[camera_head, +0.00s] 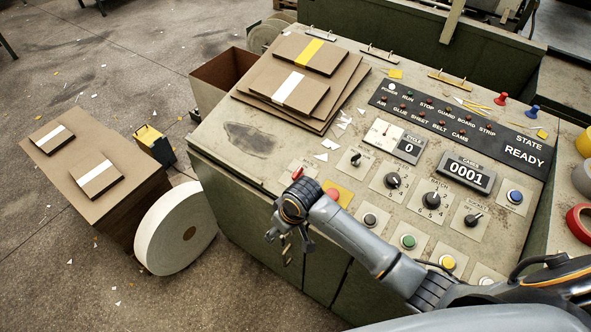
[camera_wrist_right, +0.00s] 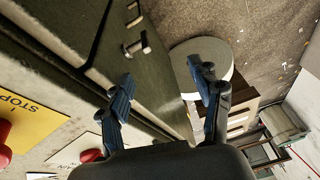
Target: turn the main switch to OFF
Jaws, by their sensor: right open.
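The main switch (camera_head: 297,173) shows as a small red knob at the front left of the sloping control panel, partly hidden behind my right wrist. In the right wrist view the red knob (camera_wrist_right: 92,156) is at the bottom, on a pale plate, partly hidden by my gripper. Its setting cannot be read. My right gripper (camera_head: 290,240) is open and empty, its fingers pointing down past the panel's front edge, apart from the knob. In the right wrist view its fingertips (camera_wrist_right: 163,82) are spread over the cabinet front. My left gripper is not in view.
The yellow STOP plate (camera_head: 338,192) with its red button is close to my right wrist. Other knobs and buttons fill the panel (camera_head: 350,225). The display (camera_head: 524,151) reads READY. Greyboard stacks (camera_head: 295,80) lie behind. A white roll (camera_head: 160,235) stands on the floor at left.

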